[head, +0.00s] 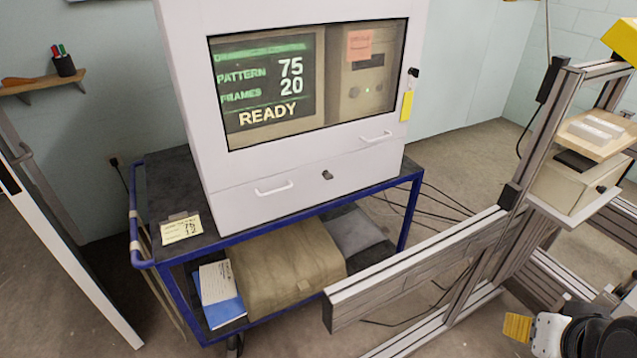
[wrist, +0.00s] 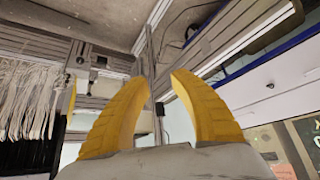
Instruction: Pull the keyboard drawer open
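The keyboard drawer (head: 300,178) is the white front panel along the bottom of the white cabinet (head: 190,75). It looks shut. It has a left handle (head: 274,188), a right handle (head: 376,137) and a dark lock (head: 327,175) between them. My gripper shows at the lower right of the head view, with a yellow finger (head: 517,327), well apart from the drawer. In the wrist view my gripper (wrist: 160,85) is open, with its two yellow fingers apart and nothing between them. Part of the white cabinet (wrist: 270,100) shows at the right there.
The cabinet stands on a blue-framed cart (head: 415,190) with a bag (head: 285,265) on its lower shelf. A metal profile frame (head: 420,265) stands between my gripper and the cabinet. A yellow tag (head: 406,105) hangs at the cabinet door's right edge. Cables lie on the floor behind.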

